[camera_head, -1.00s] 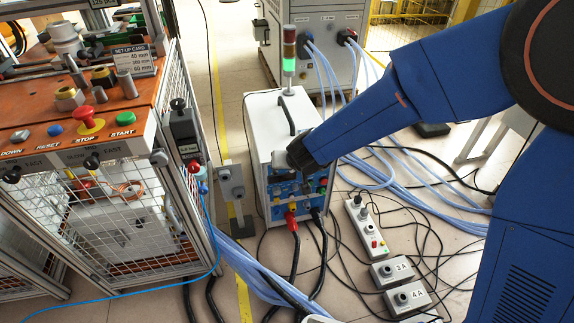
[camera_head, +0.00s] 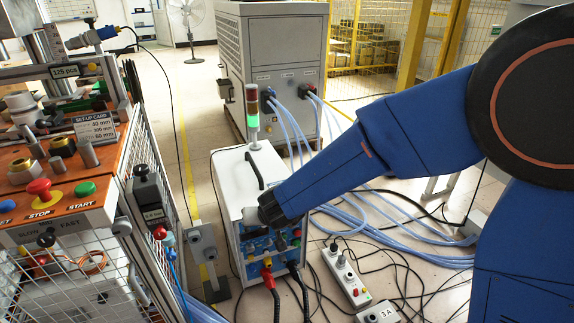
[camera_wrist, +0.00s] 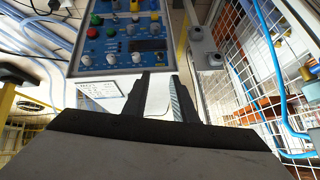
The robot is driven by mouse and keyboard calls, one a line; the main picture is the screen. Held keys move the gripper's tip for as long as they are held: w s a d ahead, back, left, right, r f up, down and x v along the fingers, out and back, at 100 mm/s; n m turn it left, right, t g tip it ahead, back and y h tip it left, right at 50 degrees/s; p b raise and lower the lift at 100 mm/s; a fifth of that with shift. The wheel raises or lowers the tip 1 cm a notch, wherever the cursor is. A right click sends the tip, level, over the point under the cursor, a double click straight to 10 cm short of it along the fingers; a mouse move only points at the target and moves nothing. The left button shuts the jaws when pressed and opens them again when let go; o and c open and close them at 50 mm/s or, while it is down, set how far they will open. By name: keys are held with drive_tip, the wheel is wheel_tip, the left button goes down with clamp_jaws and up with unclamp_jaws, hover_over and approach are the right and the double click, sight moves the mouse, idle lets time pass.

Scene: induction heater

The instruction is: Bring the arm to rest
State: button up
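My blue arm reaches in from the right in the head view. Its dark wrist ends in front of the upper front of the white heater cabinet (camera_head: 230,176), and my gripper is mostly hidden there. In the wrist view my gripper (camera_wrist: 163,95) shows two dark fingers set apart, with nothing between them. Beyond the fingertips is the cabinet's control panel (camera_wrist: 122,35), with several knobs, coloured buttons and a dark display. A white sheet or label (camera_wrist: 100,90) lies below the panel. I cannot tell the exact gap to the panel.
The caged workbench (camera_head: 120,200) with its START and STOP buttons stands at left. A grey pedestal box (camera_head: 200,240) stands between bench and cabinet. Hoses (camera_head: 350,230), cables and a power strip (camera_head: 345,275) cover the floor at right. A larger cabinet (camera_head: 270,60) stands behind.

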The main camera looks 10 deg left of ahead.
drive_tip(key=s+d+r+y, duration=0.2)
drive_tip(key=s+d+r, duration=0.1)
drive_tip(key=d+r, duration=1.45)
drive_tip(key=s+d+m+h, duration=0.1)
drive_tip(key=s+d+h, duration=0.1)
drive_tip(key=s+d, duration=0.4)
drive_tip(key=s+d+f+m+h, duration=0.1)
drive_tip(key=s+d, duration=0.6)
drive_tip(key=d, duration=0.8)
drive_tip(key=s+d+m+g+h, duration=0.1)
drive_tip(key=s+d+h, duration=0.3)
drive_tip(key=d, duration=0.6)
drive_tip(key=shift+s+d+f+m, duration=0.25)
drive_tip(key=shift+s+f+m, duration=0.15)
drive_tip(key=shift+s+m, duration=0.65)
drive_tip(key=shift+s+n, duration=0.2)
drive_tip(key=shift+n, duration=0.05)
